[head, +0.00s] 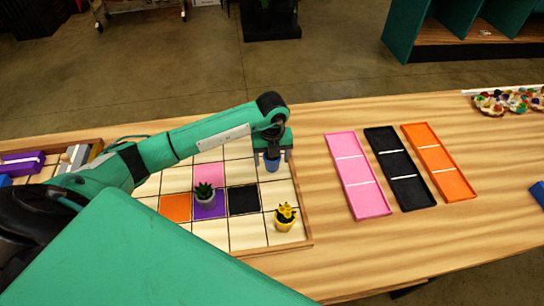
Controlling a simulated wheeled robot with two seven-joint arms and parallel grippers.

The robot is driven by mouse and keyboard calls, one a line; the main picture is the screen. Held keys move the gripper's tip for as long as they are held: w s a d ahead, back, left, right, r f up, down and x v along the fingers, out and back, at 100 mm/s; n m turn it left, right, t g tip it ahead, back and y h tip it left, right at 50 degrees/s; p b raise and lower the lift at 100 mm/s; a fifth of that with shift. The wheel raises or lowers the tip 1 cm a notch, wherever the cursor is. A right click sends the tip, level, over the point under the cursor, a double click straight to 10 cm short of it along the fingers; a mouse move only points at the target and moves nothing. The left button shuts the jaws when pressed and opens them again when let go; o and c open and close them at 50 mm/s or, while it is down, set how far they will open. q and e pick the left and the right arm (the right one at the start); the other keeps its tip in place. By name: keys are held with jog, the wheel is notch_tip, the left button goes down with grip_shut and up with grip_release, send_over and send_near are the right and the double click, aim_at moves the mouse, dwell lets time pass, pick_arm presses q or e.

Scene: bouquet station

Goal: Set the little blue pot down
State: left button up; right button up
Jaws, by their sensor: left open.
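The little blue pot (271,164) is at the far right part of the gridded wooden tray (305,243), just below my left gripper (272,157). The left gripper points down over the pot, with its fingers open on either side of it. The pot looks upright. Its top is hidden by the gripper, and I cannot tell if its base touches the tray. My right gripper is not in view.
Pink (358,176), black (400,170) and orange (438,163) trays lie to the right. Table between is clear.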

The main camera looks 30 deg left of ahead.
pick_arm(q)
jog(key=shift+r, duration=0.1)
jog(key=shift+r, duration=0.15)
notch_tip(320, 180, up, 11)
jog(key=b, duration=0.3)
jog(key=shift+r, duration=0.45)
